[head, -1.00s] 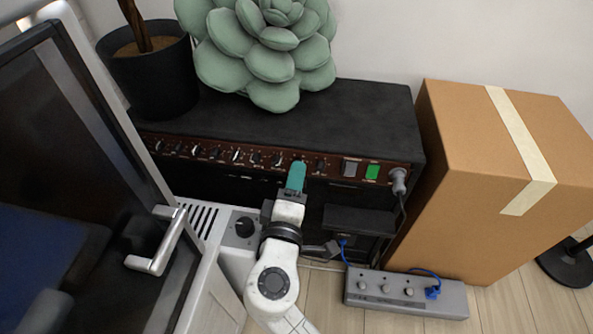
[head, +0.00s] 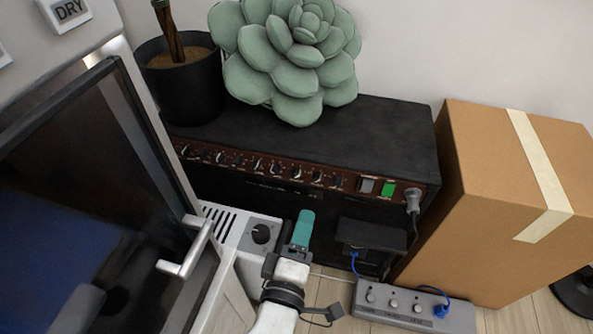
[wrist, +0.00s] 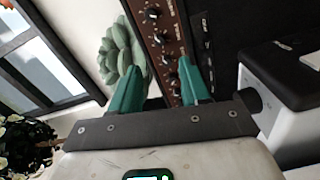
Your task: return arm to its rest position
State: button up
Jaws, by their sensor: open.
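My gripper (head: 303,229) has teal fingers and is on my white arm, low in the middle of the head view. It is in front of the black amplifier (head: 300,142), below its knob panel, and apart from any held thing. In the wrist view the two teal fingers of my gripper (wrist: 160,88) stand apart with nothing between them. Behind them are the brown knob panel (wrist: 164,45) and the green succulent cushion (wrist: 122,50).
A white machine with a dark door (head: 95,170) and a handle (head: 187,250) stands close on the left. A cardboard box (head: 500,200) is on the right. A grey power strip (head: 412,308) lies on the wooden floor. A potted plant (head: 183,80) stands on the amplifier.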

jog(key=s+d+f+m+g, duration=0.3)
jog(key=d, duration=0.4)
jog(key=s+d+f+m+g+h, duration=0.1)
jog(key=s+d+f+m+g, duration=0.2)
jog(key=d, duration=0.4)
jog(key=s+d+f+m+g, duration=0.2)
jog(key=d+f+m+g, duration=0.15)
jog(key=d, duration=0.35)
jog(key=s+d+f+m+g+y+p, duration=0.1)
jog(key=s+f+m+g+y, duration=0.15)
jog(key=s, duration=0.45)
jog(key=s+d+f+m+g+y+p, duration=0.1)
jog(key=s+d+f+g+y, duration=0.2)
jog(key=s, duration=0.5)
notch_tip(320, 180, up, 38)
jog(key=a+y+p, duration=0.1)
jog(key=p, duration=3.6)
jog(key=shift+w+a+g, duration=0.2)
jog(key=shift+a+g, duration=0.1)
